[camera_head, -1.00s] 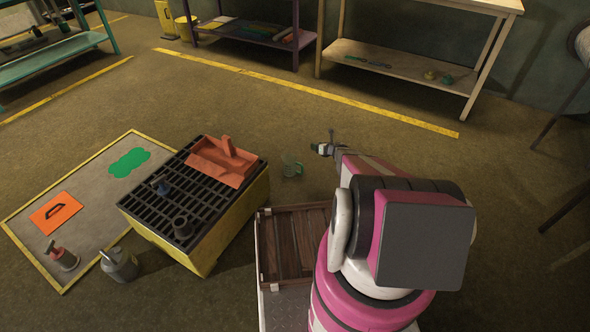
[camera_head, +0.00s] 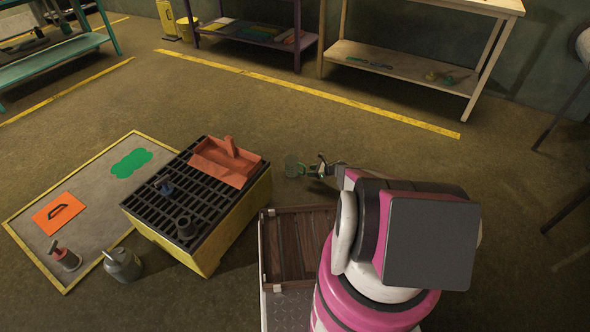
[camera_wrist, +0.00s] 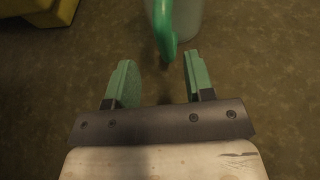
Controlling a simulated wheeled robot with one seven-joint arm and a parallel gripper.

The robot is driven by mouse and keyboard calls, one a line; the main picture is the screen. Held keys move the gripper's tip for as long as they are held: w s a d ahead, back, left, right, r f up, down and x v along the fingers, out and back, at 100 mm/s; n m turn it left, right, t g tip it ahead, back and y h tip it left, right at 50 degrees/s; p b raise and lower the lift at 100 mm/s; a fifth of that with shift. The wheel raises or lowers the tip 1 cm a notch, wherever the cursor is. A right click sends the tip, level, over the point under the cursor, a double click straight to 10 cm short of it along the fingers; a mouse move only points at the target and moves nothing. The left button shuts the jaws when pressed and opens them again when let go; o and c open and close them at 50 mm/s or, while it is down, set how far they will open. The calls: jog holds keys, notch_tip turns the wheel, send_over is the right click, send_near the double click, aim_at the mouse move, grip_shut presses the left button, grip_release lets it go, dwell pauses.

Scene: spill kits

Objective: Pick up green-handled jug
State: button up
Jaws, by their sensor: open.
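The green-handled jug (camera_head: 291,165) stands on the floor just right of the yellow spill pallet in the head view. In the wrist view its green handle (camera_wrist: 165,36) hangs at the top centre, in front of the pale grey-green body (camera_wrist: 188,18). My gripper (camera_head: 320,168) is low beside the jug, on its right. In the wrist view my gripper (camera_wrist: 158,80) is open, its two green-padded fingers pointing toward the jug. The handle's lower end lies between the finger lines, just ahead of or near the tips. I see no contact.
The yellow spill pallet (camera_head: 235,217) with a black grate stands left of the jug, carrying an orange tote (camera_head: 226,165). A wooden-slatted crate (camera_head: 300,245) is nearer me. Shelving benches stand at the back; floor beyond the jug is clear.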

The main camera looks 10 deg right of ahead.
aim_at(304, 174)
jog(key=x, duration=0.5)
jog(key=shift+w+r, duration=0.15)
jog(key=shift+w, duration=0.2)
grip_shut()
